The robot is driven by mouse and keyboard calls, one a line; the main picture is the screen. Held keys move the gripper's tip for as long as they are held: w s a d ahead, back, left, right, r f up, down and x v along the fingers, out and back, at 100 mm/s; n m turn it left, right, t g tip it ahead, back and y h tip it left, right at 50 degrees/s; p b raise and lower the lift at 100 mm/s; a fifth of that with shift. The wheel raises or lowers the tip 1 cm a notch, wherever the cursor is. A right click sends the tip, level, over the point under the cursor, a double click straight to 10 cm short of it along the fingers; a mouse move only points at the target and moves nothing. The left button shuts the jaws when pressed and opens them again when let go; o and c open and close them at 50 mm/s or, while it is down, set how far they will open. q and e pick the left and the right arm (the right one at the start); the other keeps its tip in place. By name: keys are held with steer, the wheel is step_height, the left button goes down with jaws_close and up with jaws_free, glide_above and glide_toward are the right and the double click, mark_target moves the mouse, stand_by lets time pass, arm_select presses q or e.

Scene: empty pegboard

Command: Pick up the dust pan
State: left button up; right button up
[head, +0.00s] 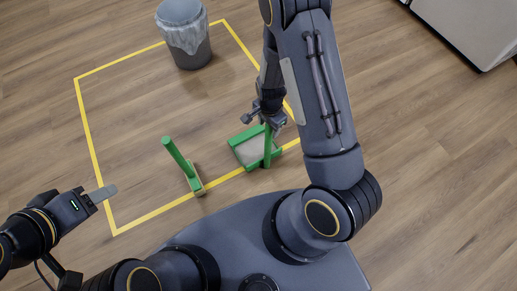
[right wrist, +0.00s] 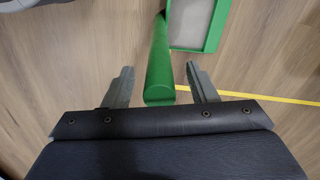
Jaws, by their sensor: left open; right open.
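A green dust pan (head: 250,153) with a grey inner face lies on the wooden floor, on the near right part of the yellow taped square. Its green handle (head: 267,143) stands up beside my right gripper (head: 270,112). In the right wrist view the green handle (right wrist: 160,70) lies between the two open fingers (right wrist: 163,85), with a gap on each side. The pan's body (right wrist: 198,25) is beyond the right finger. My left gripper (head: 99,195) is open and empty at the left, outside the tape, far from the pan.
A grey bin with a liner (head: 187,38) is at the square's far side. A pale cabinet (head: 468,28) is at the top right. The square's middle is clear.

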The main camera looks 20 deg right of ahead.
steer(key=f, duration=0.2)
steer(key=f+b, duration=0.1)
steer(key=shift+d+f, duration=0.25)
steer(key=shift+f, duration=0.1)
steer(key=shift+r, duration=0.15)
jaws_close()
